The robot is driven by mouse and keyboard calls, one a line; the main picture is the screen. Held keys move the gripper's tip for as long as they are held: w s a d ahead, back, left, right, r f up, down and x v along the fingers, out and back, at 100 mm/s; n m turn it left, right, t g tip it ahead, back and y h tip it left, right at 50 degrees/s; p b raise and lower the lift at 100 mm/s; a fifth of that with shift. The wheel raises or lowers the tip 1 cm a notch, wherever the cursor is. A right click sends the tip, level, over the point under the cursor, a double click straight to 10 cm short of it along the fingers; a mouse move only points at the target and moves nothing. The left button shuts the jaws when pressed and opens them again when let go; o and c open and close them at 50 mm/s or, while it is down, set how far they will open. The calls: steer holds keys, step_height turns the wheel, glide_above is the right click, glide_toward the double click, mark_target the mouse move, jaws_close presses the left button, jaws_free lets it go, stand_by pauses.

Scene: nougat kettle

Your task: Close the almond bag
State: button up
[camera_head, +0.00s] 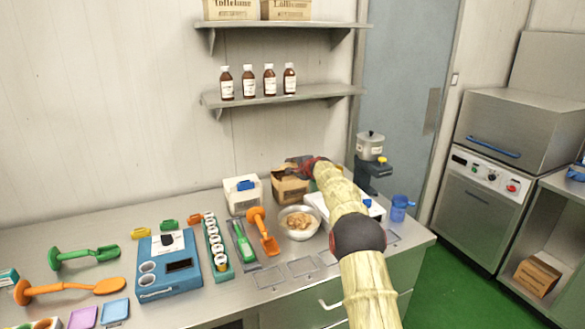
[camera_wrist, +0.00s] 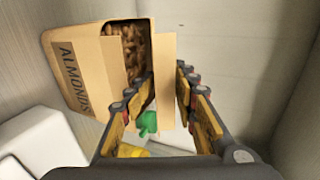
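The almond bag (camera_head: 289,191) is a brown, box-shaped package on the counter near the wall. In the wrist view the bag (camera_wrist: 75,70) shows the word ALMONDS on its side. Its top is open, with brown almonds (camera_wrist: 133,45) visible inside and a flap (camera_wrist: 165,60) standing out on the right. My gripper (camera_head: 306,163) is above the bag in the head view. In the wrist view my gripper (camera_wrist: 166,82) is open, with the flap's lower part between its two fingers. I cannot tell whether either finger touches it.
A white container with a blue piece (camera_head: 243,190) stands left of the bag. A bowl of light brown pieces (camera_head: 299,222) stands in front. A metal canister on a dark stand (camera_head: 370,146) and a blue cup (camera_head: 400,207) are to the right. Shelves (camera_head: 280,95) hang above.

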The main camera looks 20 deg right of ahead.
steer(key=v, duration=0.7)
steer(key=shift+s+r, duration=0.2)
steer(key=shift+s, duration=0.2)
steer(key=shift+c, duration=0.4)
